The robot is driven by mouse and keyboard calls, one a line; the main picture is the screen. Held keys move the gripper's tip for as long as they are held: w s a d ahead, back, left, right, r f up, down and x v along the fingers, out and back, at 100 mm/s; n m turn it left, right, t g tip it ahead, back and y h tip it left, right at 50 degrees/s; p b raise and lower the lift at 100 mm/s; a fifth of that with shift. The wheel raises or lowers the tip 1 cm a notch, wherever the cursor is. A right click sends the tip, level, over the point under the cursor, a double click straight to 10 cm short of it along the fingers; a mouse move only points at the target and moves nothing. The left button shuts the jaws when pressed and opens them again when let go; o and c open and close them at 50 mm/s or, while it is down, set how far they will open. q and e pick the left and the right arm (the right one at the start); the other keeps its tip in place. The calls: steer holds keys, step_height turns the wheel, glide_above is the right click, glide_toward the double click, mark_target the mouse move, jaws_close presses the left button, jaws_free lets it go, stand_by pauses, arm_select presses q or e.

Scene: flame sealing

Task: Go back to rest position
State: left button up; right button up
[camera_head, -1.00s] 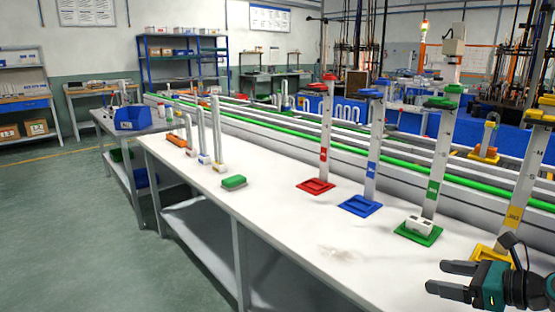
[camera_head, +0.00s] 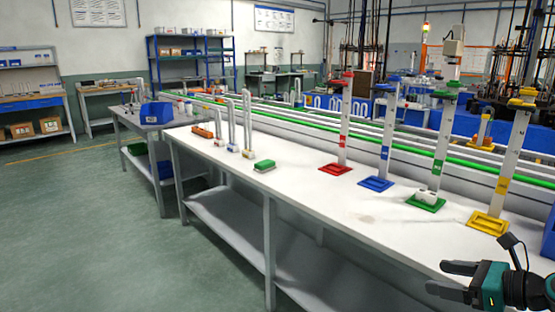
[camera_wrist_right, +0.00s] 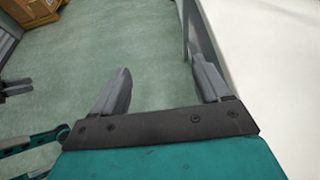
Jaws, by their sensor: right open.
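My right gripper (camera_head: 452,277) is at the lower right of the head view, its two grey fingers apart and empty, near the front edge of the white table (camera_head: 330,205). In the right wrist view the open fingers (camera_wrist_right: 160,85) point over green floor, with the table's edge (camera_wrist_right: 265,60) to the right. My left gripper is not in the head view; a dark piece at the left edge of the right wrist view is too little to identify.
On the table stand red (camera_head: 337,169), blue (camera_head: 376,184), green (camera_head: 426,204) and yellow (camera_head: 488,223) based columns. A green block (camera_head: 265,166) and slim tubes (camera_head: 247,120) stand farther left. A blue bin (camera_head: 156,113) is on a grey side table. Floor at left is clear.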

steer(key=s+a+f+n+g+h+p, duration=0.1)
steer(key=s+a+f+n+h, duration=0.1)
steer(key=s+a+f+n, duration=0.4)
steer(key=s+a+f+n+h+p, duration=0.2)
steer(key=s+f+n+h, duration=0.15)
steer(key=f+n, duration=0.55)
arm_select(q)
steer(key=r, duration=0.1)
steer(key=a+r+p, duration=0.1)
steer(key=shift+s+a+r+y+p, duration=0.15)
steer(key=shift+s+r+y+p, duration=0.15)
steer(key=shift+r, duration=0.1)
arm_select(e)
steer(key=s+a+n+t+h, duration=0.1)
steer(key=s+a+n, duration=0.8)
steer(key=s+n, duration=0.3)
steer(key=n, duration=0.3)
steer(key=shift+t, duration=0.4)
steer(key=shift+s+d+h, duration=0.1)
steer(key=shift+h, duration=0.15)
